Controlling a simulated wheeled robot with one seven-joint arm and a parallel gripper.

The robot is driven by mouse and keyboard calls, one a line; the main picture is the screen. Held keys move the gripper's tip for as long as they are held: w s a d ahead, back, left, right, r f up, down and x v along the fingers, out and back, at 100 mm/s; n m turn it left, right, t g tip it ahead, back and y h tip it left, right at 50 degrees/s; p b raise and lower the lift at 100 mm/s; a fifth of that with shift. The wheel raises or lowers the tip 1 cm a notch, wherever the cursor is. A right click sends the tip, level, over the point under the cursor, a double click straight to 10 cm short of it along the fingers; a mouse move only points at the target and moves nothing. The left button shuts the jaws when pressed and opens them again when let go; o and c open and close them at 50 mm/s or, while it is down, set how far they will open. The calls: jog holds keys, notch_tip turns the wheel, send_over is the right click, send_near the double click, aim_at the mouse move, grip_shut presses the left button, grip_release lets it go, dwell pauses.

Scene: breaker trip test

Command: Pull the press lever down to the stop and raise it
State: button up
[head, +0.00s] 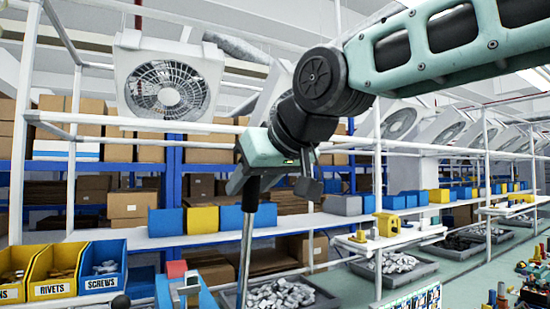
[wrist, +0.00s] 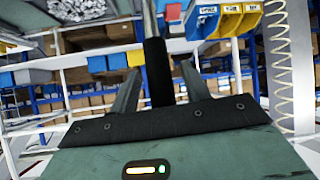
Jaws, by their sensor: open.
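The press lever shows in the head view as a black grip (head: 250,191) on a thin metal rod (head: 244,265), standing nearly upright with the grip at the top. My gripper (head: 272,178) is at the upper end of the grip. In the wrist view, the black grip (wrist: 157,72) stands between the two spread fingers of my gripper (wrist: 159,84), with a gap visible on each side. The gripper is open. A blue body with a light part (head: 190,288), perhaps the press, shows at the bottom edge. The lever's lower end is out of view.
Rivet and screw bins (head: 54,272) stand at the lower left. A small red block (head: 176,269) is left of the rod. A grey tray of metal parts (head: 280,296) lies right of it. A white shelf (head: 215,232) with blue and yellow bins runs behind.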

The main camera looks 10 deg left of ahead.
jog(key=b+v, duration=0.5)
jog(key=v, duration=1.2)
jog(key=shift+f, duration=0.2)
notch_tip(320, 180, down, 31)
jog(key=s+d+g+h+b, duration=0.1)
jog(key=g+h+b, duration=0.2)
jog(key=g+b, duration=0.1)
jog(key=s+d+f+g+h+b, duration=0.1)
jog(key=s+d+f, duration=0.3)
jog(key=f, duration=0.4)
jog(key=s+d+f+m+g+h, duration=0.1)
jog(key=s+d+f, duration=0.3)
jog(key=f, duration=0.4)
jog(key=s+d+f+g+h+b, duration=0.1)
jog(key=s+d+f, duration=0.3)
jog(key=f, duration=0.4)
jog(key=shift+s+f+g+h+b, duration=0.2)
jog(key=shift+s+g+h+b, duration=0.1)
jog(key=shift+s+g+h, duration=0.25)
jog(key=shift+d, duration=0.1)
